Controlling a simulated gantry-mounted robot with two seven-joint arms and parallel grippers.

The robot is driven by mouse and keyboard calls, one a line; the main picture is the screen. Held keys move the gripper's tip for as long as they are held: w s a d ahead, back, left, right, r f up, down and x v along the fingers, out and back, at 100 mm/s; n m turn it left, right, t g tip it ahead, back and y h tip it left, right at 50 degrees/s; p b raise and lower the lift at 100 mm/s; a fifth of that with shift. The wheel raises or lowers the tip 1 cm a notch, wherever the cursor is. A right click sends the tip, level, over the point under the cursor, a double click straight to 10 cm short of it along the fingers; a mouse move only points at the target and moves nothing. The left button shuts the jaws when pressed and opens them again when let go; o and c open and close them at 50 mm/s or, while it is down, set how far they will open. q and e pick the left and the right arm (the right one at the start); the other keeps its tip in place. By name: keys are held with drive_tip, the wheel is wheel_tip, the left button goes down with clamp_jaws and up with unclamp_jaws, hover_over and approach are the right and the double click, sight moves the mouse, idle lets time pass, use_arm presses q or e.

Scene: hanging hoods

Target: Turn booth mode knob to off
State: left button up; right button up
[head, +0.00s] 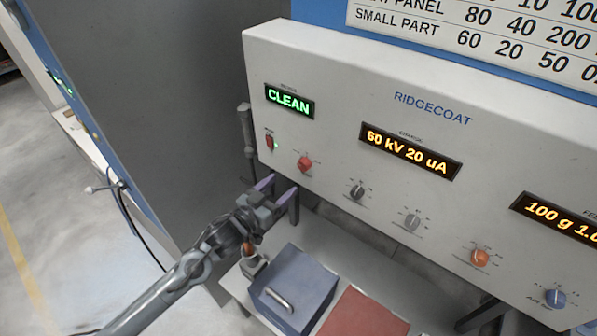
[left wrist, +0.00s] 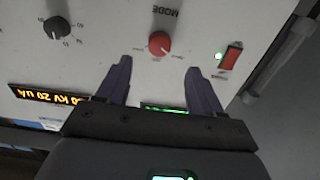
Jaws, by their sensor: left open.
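The booth mode knob (head: 304,163) is a red round knob on the white panel, below the green display (head: 290,101) that reads CLEAN. In the left wrist view the red knob (left wrist: 160,44) shows with the label MODE beside it, upside down. Its pointer setting is too small to read. My left gripper (head: 279,187) is open and empty, just below and left of the knob in the head view. In the left wrist view the knob appears between and slightly beyond the two fingertips (left wrist: 160,64). I cannot tell any contact. My right gripper is not clearly seen.
A red rocker switch (head: 269,143) sits left of the knob. A blue-grey box (head: 293,290) stands on a table below the panel.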

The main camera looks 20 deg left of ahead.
sight(302, 167)
use_arm(q)
drive_tip(key=p+x, duration=0.1)
drive_tip(key=x, duration=0.7)
drive_tip(key=shift+w+d, duration=0.15)
drive_tip(key=shift+w, duration=0.15)
drive_tip(key=c, duration=1.1)
drive_tip(key=shift+o, duration=0.2)
